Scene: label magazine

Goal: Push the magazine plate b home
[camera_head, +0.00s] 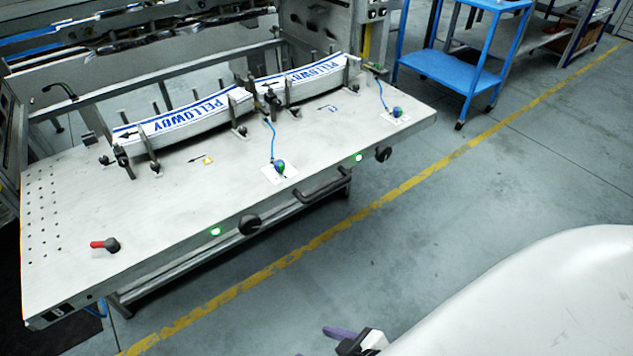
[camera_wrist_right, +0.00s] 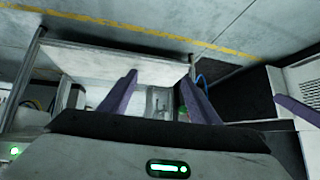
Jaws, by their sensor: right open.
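Magazine plate b (camera_head: 165,225) is the large pale metal plate marked B at its front left corner. In the head view it projects outward from the machine frame. Its front edge carries a dark bar handle (camera_head: 322,183), round black knobs and green lights. My right gripper (camera_wrist_right: 158,77) is open and empty in the right wrist view, its two purple fingers apart. One purple fingertip shows at the bottom of the head view, clear of the plate. My left gripper is not seen in the head view.
Two curved label stacks (camera_head: 190,119) marked PELLOWBY stand between posts on the plate. A red-handled lever (camera_head: 105,245) sits near its left end. A blue cart (camera_head: 455,70) stands at the back right. The floor in front is clear, with a yellow line.

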